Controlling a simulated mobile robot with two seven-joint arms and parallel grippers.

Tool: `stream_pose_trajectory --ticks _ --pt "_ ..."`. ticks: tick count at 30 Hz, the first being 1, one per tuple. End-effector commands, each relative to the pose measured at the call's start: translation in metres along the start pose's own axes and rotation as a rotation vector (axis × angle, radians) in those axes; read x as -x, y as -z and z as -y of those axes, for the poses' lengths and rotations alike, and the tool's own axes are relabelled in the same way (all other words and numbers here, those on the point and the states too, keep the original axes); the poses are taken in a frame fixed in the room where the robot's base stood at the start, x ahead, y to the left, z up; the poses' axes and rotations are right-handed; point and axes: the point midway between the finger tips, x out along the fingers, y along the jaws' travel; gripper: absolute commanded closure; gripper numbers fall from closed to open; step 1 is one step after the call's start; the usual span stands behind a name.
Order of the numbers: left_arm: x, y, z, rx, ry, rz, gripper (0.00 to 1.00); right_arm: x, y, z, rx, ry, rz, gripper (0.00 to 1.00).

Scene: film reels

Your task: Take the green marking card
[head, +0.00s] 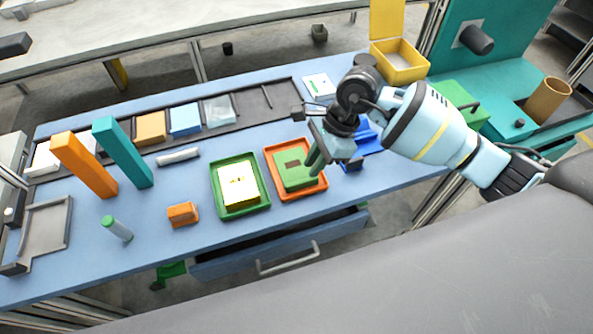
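A flat green square piece (284,181) with a small brown opening in its middle lies in an orange tray (270,158) near the front of the blue bench. It looks like the green marking card, though I cannot be sure. My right gripper (333,163) is over the right side of this tray, fingers pointing down and apart. One finger is close to the green piece's right edge; I cannot tell if they touch. I see nothing between the fingers. My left gripper is not in view.
A green tray (217,197) with a pale yellow block stands left of the orange tray. An orange block (182,214), a green-capped cylinder (118,229) and tall orange (84,165) and teal (123,153) pieces stand farther left. Blue parts (368,138) are close behind the gripper.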

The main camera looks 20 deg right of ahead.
Motion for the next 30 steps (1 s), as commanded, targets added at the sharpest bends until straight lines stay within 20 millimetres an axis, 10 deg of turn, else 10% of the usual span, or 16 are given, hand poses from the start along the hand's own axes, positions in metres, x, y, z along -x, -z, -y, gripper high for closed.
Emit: stream_pose_trajectory --ticks 23,30 --pt "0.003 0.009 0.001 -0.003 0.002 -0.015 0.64 -0.052 -0.003 -0.002 0.0 0.001 0.001 0.84" --pt "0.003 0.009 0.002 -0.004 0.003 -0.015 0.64 -0.051 -0.003 -0.002 -0.001 0.001 0.001 1.0"
